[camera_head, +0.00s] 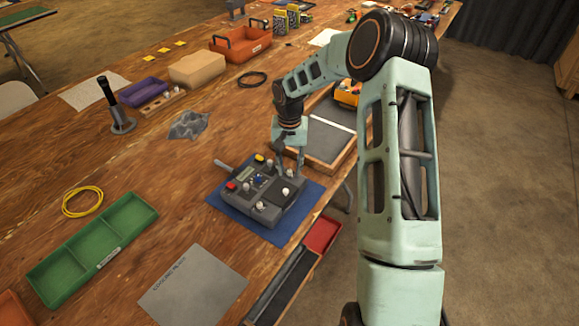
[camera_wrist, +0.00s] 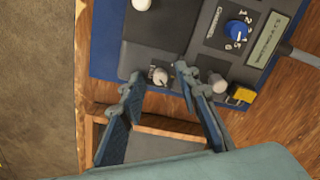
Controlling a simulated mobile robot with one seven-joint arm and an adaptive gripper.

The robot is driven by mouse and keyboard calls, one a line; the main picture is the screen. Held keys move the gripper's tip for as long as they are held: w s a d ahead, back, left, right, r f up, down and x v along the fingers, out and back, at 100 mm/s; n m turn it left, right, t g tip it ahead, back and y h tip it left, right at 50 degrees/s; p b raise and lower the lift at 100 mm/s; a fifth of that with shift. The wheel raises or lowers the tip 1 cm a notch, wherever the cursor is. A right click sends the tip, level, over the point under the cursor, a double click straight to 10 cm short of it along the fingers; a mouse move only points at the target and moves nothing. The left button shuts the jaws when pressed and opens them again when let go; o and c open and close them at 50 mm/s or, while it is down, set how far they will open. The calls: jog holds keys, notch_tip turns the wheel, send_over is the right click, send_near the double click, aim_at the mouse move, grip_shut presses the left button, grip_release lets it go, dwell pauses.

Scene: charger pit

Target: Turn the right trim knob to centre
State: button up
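The dark grey controller (camera_head: 262,214) lies on a blue mat (camera_head: 226,207) on the wooden bench, with sticks, knobs and coloured switches on its face. My gripper (camera_head: 290,172) is over its far right edge. In the wrist view my gripper (camera_wrist: 158,77) is open, one finger on each side of a small pale knob (camera_wrist: 160,75) at the controller's edge; I see gaps beside it. I take it for the right trim knob; its pointer is too small to read. A grey knob (camera_wrist: 217,83) is just outside one finger.
A yellow switch (camera_wrist: 243,95) and a blue channel dial (camera_wrist: 238,29) are close by, and a white stick (camera_wrist: 142,3). A wooden tray (camera_head: 318,140) adjoins the mat. A green tray (camera_head: 95,248) and grey sheet (camera_head: 193,288) lie to the left.

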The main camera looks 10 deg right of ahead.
grip_shut()
jog(key=shift+n, duration=0.3)
jog(key=n, duration=0.3)
jog(key=shift+n, duration=0.3)
jog(key=shift+n+b, duration=0.3)
jog(key=shift+n, duration=1.9)
grip_release()
